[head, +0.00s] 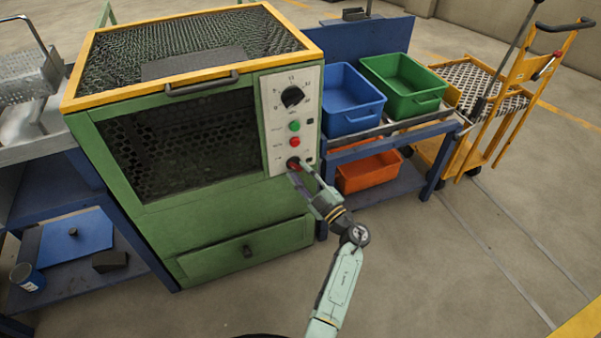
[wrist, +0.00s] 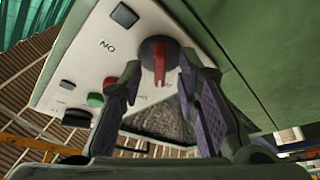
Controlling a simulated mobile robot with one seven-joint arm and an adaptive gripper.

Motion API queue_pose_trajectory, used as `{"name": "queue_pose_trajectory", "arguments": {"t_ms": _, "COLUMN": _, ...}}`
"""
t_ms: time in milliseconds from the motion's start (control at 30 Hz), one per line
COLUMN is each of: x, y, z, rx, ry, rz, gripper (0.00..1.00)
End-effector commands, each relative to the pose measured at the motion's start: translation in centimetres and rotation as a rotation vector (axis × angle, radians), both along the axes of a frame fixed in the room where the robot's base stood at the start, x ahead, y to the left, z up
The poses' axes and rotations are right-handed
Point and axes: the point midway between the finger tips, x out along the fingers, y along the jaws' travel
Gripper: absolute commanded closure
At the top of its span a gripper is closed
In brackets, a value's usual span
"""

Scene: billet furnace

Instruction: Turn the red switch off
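The red switch (wrist: 158,60) is a red-handled rotary knob on a dark round base, low on the furnace's pale control panel (head: 307,78). In the wrist view it sits beyond and between the fingertips of my gripper (wrist: 160,82). The two fingers are spread apart, with a gap between each and the red handle.
Above the switch are a red button (head: 295,142), a green button (head: 295,126) and a black dial (head: 292,96). The green furnace (head: 240,213) has a mesh door and a drawer.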

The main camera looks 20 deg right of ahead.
Motion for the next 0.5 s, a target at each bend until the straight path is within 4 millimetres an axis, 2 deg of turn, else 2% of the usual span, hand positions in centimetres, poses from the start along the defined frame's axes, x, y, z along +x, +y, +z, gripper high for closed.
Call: {"name": "queue_pose_trajectory", "arguments": {"t_ms": 500, "x": -8.9, "y": -3.0, "z": -2.6, "rx": 0.0, "ry": 0.001, "rz": -0.003, "gripper": 0.7}}
